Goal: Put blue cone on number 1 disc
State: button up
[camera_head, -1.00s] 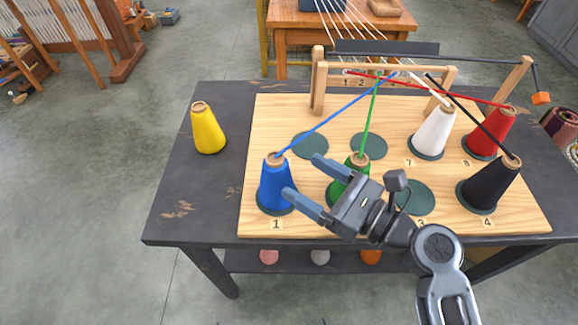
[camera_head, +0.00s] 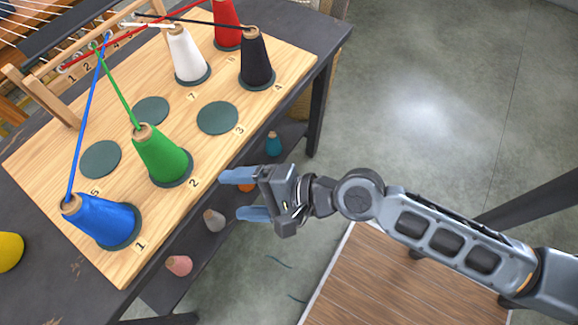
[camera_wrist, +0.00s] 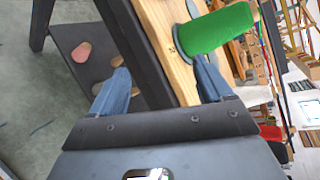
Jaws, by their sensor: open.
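The blue cone (camera_head: 100,220) has its base on the dark green number 1 disc (camera_head: 135,238) at the board's near left corner. A blue thread runs from its tip to the wooden frame. The disc shows as a thin rim around its base. My gripper (camera_head: 232,194) is open and empty, off the board's front edge, to the right of the blue cone and apart from it. In the wrist view, the open fingers (camera_wrist: 160,70) have nothing between them but the table edge behind. The blue cone is not seen there.
The green cone (camera_head: 160,155), also in the wrist view (camera_wrist: 215,28), stands on disc 2 near my gripper. White (camera_head: 187,55), black (camera_head: 256,60) and red (camera_head: 227,25) cones stand farther back. Disc 3 (camera_head: 217,118) is bare. A yellow cone (camera_head: 8,250) stands left. Threads cross to the frame (camera_head: 45,95).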

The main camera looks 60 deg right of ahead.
jog(key=s+d+r+n+h, duration=0.3)
jog(key=s+d+n+h, duration=0.15)
jog(key=s+n, duration=0.5)
jog(key=s+d+r+n+t+h, duration=0.1)
jog(key=s+r+n+t, duration=0.1)
jog(key=s+r+n, duration=0.7)
jog(key=shift+s+d, duration=0.2)
jog(key=shift+d, duration=0.1)
